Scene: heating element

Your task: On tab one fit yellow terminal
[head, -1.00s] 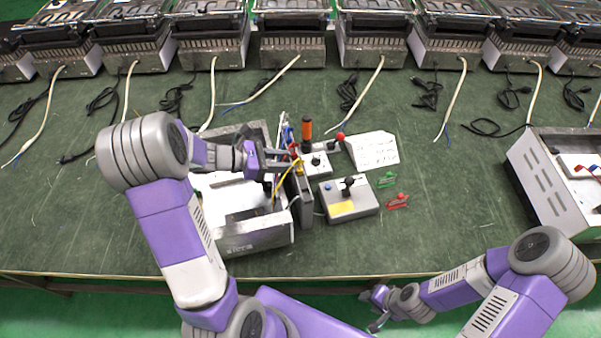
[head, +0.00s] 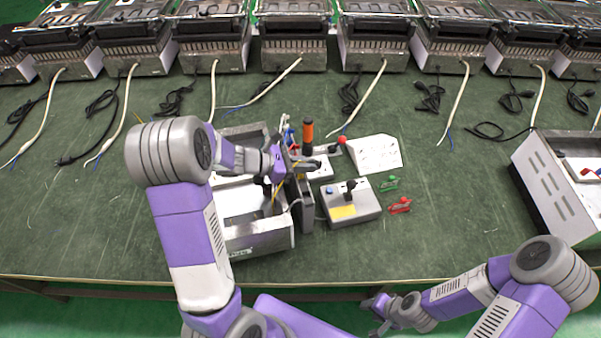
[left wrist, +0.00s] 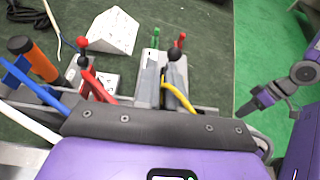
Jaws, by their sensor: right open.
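A yellow wire (head: 277,191) rises from the open metal housing (head: 262,242) at the centre left of the bench. In the left wrist view the yellow wire (left wrist: 180,97) curves up beside the dark gripper body; its terminal is hard to make out. Tab one cannot be picked out. My right gripper (head: 371,315) is open and empty, in front of the bench edge.
A grey box with a black joystick (head: 342,208), an orange handle (head: 307,133), a white sloped block (head: 375,154), and green (head: 389,183) and red (head: 400,205) clips stand right of the housing. Another housing (head: 545,185) is far right.

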